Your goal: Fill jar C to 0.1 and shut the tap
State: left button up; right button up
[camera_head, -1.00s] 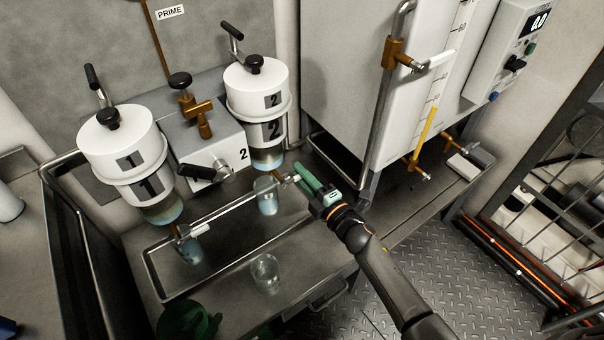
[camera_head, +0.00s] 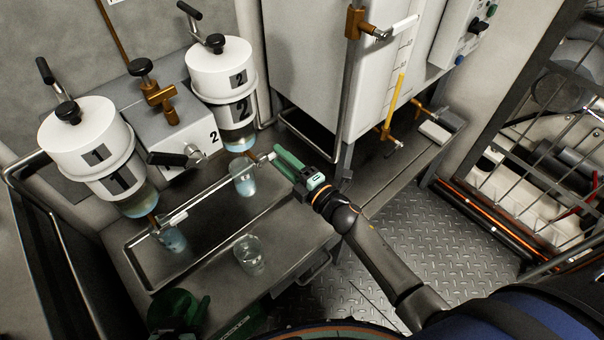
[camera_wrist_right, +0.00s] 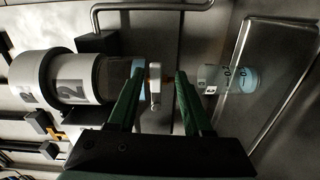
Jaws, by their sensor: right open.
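My right gripper (camera_head: 281,158) is open at the tap below canister 2 (camera_head: 222,75). In the right wrist view its green fingers (camera_wrist_right: 156,82) stand on either side of the white tap handle (camera_wrist_right: 155,84), with gaps visible. A clear jar (camera_head: 243,180) with bluish liquid stands below canister 2; it also shows in the wrist view (camera_wrist_right: 230,79). Another jar (camera_head: 172,239) stands under canister 1 (camera_head: 88,142), and a clear jar (camera_head: 249,256) stands on the bench in front. I cannot read the jars' letters or fill levels.
A metal tray (camera_head: 134,262) lies under the canisters. A barred rack (camera_head: 545,150) is at right.

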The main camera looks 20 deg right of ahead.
jog(key=v, duration=1)
jog(key=shift+p, duration=0.45)
